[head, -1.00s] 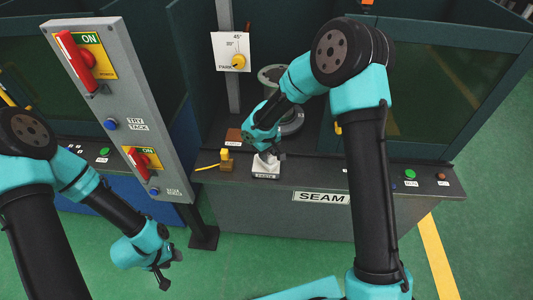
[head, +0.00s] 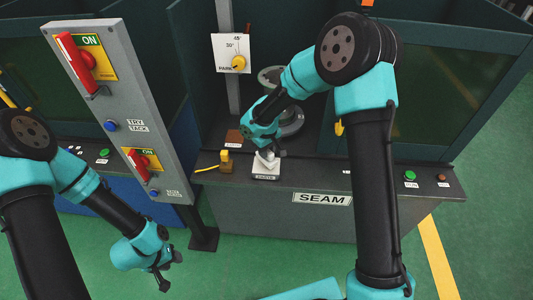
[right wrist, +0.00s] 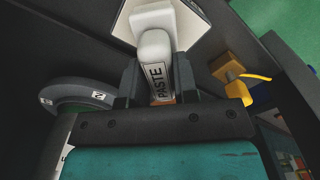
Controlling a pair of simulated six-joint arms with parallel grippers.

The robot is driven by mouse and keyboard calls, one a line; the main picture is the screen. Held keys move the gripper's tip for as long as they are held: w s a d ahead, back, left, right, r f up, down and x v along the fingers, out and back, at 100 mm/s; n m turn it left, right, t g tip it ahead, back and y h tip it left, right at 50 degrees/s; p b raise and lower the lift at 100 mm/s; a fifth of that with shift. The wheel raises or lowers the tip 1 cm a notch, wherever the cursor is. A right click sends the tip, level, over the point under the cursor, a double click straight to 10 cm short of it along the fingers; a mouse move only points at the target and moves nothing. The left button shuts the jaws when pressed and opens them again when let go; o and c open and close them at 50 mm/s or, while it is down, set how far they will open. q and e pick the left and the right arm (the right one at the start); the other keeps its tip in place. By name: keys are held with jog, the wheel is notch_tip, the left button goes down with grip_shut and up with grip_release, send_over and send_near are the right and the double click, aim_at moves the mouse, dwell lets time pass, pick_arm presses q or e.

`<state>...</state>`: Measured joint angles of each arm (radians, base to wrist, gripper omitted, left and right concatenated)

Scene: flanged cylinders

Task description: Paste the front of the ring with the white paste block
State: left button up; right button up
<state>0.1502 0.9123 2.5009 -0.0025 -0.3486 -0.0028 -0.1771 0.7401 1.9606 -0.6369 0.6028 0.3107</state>
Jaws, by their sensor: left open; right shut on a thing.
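The white paste block, marked PASTE (right wrist: 157,65), stands upright between the fingers of my right gripper (right wrist: 157,85) in the right wrist view. In the head view my right gripper (head: 270,154) is shut on it, low over the white holder labelled PASTE (head: 265,173). I cannot tell whether the block still touches the holder. The ring, a grey flange (head: 292,122) around a cylinder, stands behind my right forearm, which partly hides it. My left gripper (head: 170,272) is open and empty over the floor.
A brass block with a yellow cable (head: 226,160) sits left of the holder. A dial plate (head: 233,52) is on the post behind. A grey switch column (head: 120,100) with red levers stands between the arms.

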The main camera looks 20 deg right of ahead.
jog(key=shift+r, duration=2.3)
jog(key=shift+s+d+r+m, duration=0.1)
jog(key=shift+d+r+m, duration=0.6)
jog(key=shift+m, duration=0.65)
jog(key=shift+s+d+r+m, duration=0.1)
jog(key=shift+d+r+m, duration=0.6)
jog(key=shift+m, duration=0.7)
jog(key=shift+d+r+m, duration=0.45)
jog(key=shift+r+m, duration=0.5)
jog(key=shift+m, duration=0.4)
jog(key=shift+w, duration=0.1)
